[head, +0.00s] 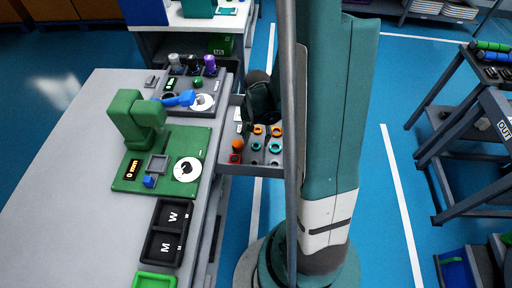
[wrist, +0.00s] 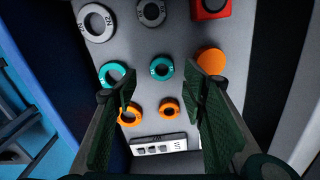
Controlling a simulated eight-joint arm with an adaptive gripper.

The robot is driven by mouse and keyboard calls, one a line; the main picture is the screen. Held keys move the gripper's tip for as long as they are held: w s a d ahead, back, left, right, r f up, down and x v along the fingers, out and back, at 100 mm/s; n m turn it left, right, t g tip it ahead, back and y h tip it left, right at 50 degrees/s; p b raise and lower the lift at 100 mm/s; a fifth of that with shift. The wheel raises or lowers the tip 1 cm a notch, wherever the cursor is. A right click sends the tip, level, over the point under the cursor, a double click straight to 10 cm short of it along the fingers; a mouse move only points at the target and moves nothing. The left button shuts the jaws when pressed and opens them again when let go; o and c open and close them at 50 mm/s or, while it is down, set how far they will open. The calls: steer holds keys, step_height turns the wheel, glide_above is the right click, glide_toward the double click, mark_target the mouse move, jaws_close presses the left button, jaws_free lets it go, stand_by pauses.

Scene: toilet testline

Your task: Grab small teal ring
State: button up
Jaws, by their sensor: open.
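The small teal ring (wrist: 161,60) lies flat on a grey tray in the wrist view, ahead of my gripper and between the lines of its fingers. It also shows in the head view (head: 256,142). A larger teal ring (wrist: 106,69) lies to its left in the wrist view, partly behind the left finger. My gripper (wrist: 163,88) is open and empty, with its dark green fingers on either side. In the head view my gripper (head: 262,103) is a dark shape over the far part of the tray, and its fingertips are hard to make out.
Around it on the tray (head: 245,169) lie two orange rings (wrist: 169,102), an orange round piece (wrist: 211,61), a red square piece (wrist: 211,8) and two grey rings (wrist: 97,8). A labelled plate (wrist: 158,145) lies nearby. The grey workbench (head: 80,190) borders the tray in the head view.

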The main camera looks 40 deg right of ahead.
mark_target(256, 145)
steer(key=shift+w+a+f+b, duration=0.15)
steer(key=shift+f+b, duration=0.5)
steer(key=shift+f, duration=1.35)
steer(key=c, duration=0.8)
